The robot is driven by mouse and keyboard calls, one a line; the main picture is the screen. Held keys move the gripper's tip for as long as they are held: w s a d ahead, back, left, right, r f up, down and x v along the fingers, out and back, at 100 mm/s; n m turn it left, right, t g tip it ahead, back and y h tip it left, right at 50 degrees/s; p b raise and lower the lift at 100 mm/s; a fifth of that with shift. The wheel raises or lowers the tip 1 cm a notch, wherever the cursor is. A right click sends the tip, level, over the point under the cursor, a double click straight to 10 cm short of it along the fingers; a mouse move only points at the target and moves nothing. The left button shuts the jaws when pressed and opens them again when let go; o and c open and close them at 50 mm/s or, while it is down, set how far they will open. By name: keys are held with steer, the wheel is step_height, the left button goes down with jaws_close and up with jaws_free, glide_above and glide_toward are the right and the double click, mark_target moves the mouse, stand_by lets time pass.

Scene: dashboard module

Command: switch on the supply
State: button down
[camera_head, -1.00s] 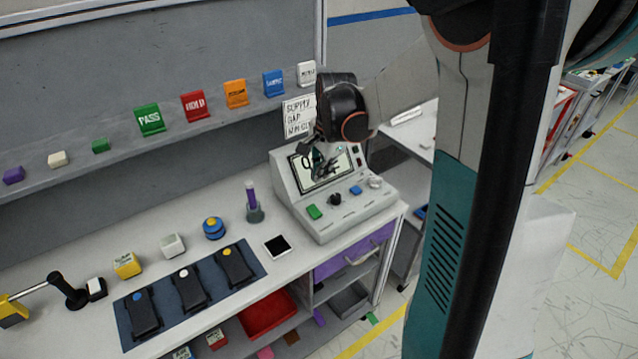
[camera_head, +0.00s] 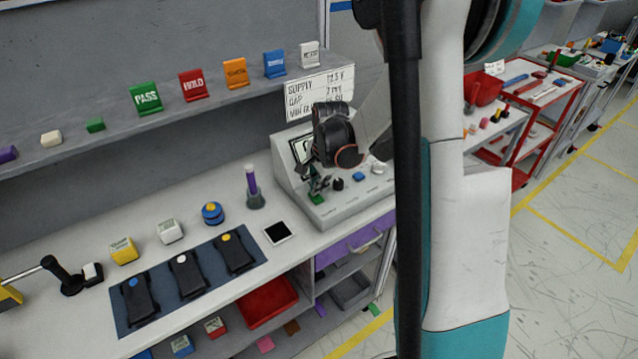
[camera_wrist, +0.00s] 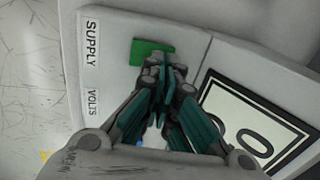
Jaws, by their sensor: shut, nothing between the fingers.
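The supply is a grey sloped console (camera_head: 350,207) at the right end of the bench. Its front holds a green button (camera_head: 316,199), a black knob (camera_head: 338,184), a blue button (camera_head: 359,176) and a pale knob (camera_head: 377,168). My gripper (camera_head: 318,184) is shut and empty, with its fingertips close over the green button. In the wrist view the green button (camera_wrist: 149,50) shows just beyond the fingertips, near the SUPPLY label (camera_wrist: 90,42); I cannot tell whether they touch it. The display (camera_wrist: 255,128) shows a large 0, partly cut off.
A written card (camera_head: 320,92) stands behind the console. A dark mat (camera_head: 190,275) with several black devices lies farther left.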

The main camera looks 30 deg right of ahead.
steer(key=shift+w+f+g+b, duration=0.3)
steer(key=shift+f+g+b, duration=0.05)
steer(key=shift+f+g, duration=0.15)
steer(key=shift+s+r, duration=0.1)
steer(key=shift+r, duration=0.05)
steer(key=shift+s, duration=0.2)
steer(key=shift+s+r, duration=0.1)
steer(key=shift+s, duration=0.55)
